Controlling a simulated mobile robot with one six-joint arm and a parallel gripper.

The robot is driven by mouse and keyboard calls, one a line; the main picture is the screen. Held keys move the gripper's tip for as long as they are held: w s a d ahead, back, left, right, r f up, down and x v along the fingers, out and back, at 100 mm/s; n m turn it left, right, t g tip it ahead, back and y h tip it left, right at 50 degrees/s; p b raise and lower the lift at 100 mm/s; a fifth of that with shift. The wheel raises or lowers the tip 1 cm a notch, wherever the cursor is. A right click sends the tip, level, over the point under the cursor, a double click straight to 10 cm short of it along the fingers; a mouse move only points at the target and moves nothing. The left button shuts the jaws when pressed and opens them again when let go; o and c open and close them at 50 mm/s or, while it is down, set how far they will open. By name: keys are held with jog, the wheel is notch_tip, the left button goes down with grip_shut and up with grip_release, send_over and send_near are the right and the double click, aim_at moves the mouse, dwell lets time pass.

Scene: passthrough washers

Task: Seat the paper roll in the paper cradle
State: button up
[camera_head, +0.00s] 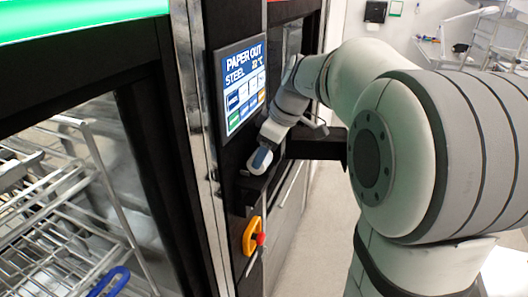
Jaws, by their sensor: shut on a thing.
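The paper roll (255,168) is a small white piece with a blue-grey patch, below the screen on the washer's black front panel. My gripper (268,147) is shut on it, reaching in from the upper right. The paper cradle appears to be the dark ledge (243,193) just below the roll. The roll is at or just above this ledge; I cannot tell whether they touch. The fingertips and the inside of the cradle are small and partly hidden.
The washer screen (243,85) reads "PAPER OUT". An orange-yellow handle (251,235) with a red knob (261,239) sits below the ledge. A glass door (75,190) with wire racks behind it is at left. Floor (315,235) is clear at centre right.

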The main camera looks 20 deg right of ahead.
jog(key=o, duration=1.1)
